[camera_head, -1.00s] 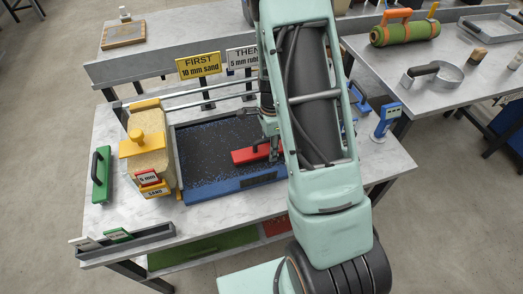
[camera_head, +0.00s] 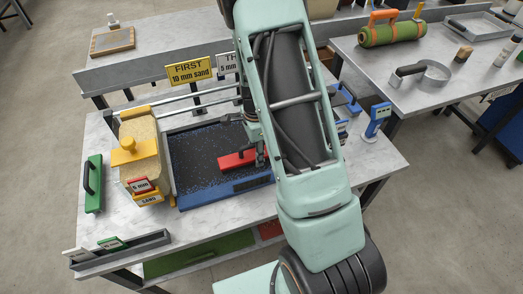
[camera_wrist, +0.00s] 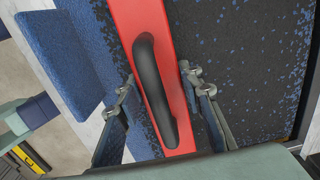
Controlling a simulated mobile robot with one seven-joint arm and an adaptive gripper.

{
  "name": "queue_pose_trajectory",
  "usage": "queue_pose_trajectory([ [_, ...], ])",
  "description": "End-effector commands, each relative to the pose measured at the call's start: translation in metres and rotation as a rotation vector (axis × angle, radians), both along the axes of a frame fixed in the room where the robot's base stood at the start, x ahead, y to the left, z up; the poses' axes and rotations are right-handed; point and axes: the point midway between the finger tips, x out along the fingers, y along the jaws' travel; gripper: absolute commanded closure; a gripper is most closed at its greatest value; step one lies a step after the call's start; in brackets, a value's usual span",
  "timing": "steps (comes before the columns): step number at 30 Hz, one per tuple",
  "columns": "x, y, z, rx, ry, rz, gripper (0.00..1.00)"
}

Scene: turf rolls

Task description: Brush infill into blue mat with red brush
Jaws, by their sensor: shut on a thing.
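The blue mat (camera_head: 205,196) lies in the middle of the table, covered by dark infill with blue specks showing. In the wrist view, blue (camera_wrist: 214,14) shows through the dark infill. The red brush (camera_head: 234,160) lies over the mat toward its right side; in the wrist view it is a long red block (camera_wrist: 133,20) with a black handle (camera_wrist: 153,88). My gripper (camera_head: 261,158) is at the brush's right end. In the wrist view my gripper's fingers (camera_wrist: 157,80) flank the handle, shut on the brush. My arm hides the mat's right end.
A yellow sign (camera_head: 188,71) stands behind. A blue device (camera_head: 377,120) is at the right. Side tables hold a green roll (camera_head: 388,34) and other tools.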

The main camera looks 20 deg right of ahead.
Motion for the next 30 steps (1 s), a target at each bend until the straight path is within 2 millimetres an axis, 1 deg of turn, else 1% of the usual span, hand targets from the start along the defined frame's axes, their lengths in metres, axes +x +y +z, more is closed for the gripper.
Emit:
queue_pose_trajectory([
  [8, 0.000, -0.002, 0.000, 0.000, -0.001, -0.002, 0.90],
  [11, 0.000, -0.007, -0.001, -0.001, -0.001, -0.004, 0.90],
  [18, 0.001, -0.029, -0.001, 0.000, -0.002, -0.003, 0.90],
  [20, 0.001, -0.031, 0.000, 0.000, -0.002, -0.002, 0.90],
  [27, 0.000, -0.032, 0.000, 0.000, -0.001, -0.001, 0.90],
  [30, 0.002, -0.030, 0.000, 0.000, -0.001, 0.000, 0.90],
])
